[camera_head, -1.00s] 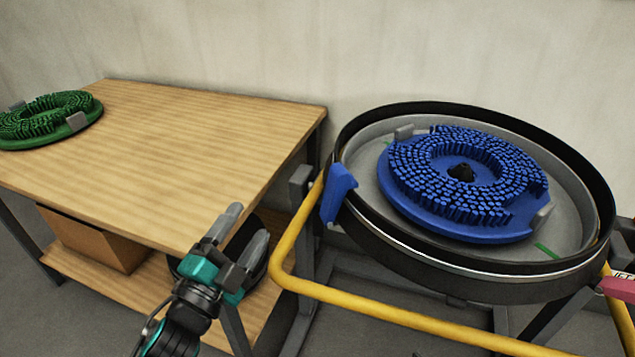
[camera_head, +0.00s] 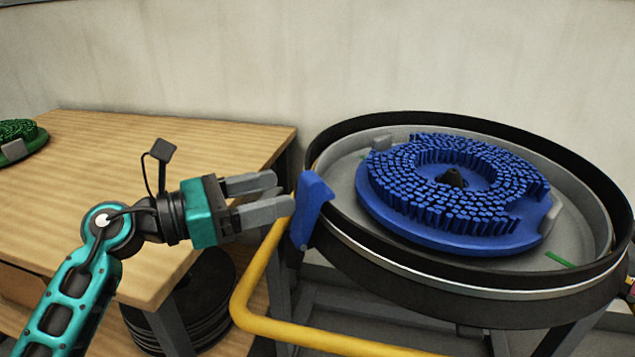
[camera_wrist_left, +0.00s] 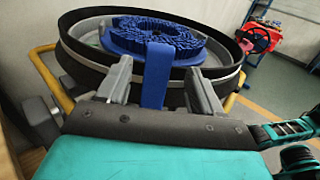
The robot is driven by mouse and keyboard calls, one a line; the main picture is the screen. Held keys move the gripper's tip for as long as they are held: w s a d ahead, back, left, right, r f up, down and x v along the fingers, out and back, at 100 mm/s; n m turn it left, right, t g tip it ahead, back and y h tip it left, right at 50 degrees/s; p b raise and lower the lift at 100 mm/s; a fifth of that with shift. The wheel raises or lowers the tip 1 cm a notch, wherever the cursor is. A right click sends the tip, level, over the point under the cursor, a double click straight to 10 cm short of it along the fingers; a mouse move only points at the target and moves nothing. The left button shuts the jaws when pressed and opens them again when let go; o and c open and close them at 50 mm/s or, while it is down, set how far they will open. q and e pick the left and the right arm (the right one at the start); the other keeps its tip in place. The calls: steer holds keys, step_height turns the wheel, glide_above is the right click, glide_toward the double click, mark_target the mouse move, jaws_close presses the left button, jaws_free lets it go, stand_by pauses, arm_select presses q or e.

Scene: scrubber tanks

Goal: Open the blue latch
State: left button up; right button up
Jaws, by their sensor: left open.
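The blue latch (camera_head: 312,208) stands upright on the left side of the black-rimmed round tank (camera_head: 420,278). My left gripper (camera_head: 284,194) is open and level with the latch, just left of it, with its grey fingers pointing at it. In the left wrist view the latch (camera_wrist_left: 156,75) shows between the two fingers of the gripper (camera_wrist_left: 155,85). I cannot tell whether the fingers touch it. A blue brush disc (camera_head: 450,190) lies inside the tank. My right gripper is not in view.
A yellow tube rail (camera_head: 255,285) runs below and in front of the tank. A wooden table (camera_head: 180,140) stands at the left with a green brush disc (camera_head: 18,138) on it. Black discs (camera_head: 190,300) are stacked beneath it.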

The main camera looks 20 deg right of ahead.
mark_target(304, 186)
arm_select(q)
steer(key=d, duration=0.8)
steer(key=shift+w+d+b, duration=0.25)
steer(key=shift+w+b, duration=0.15)
jaws_close()
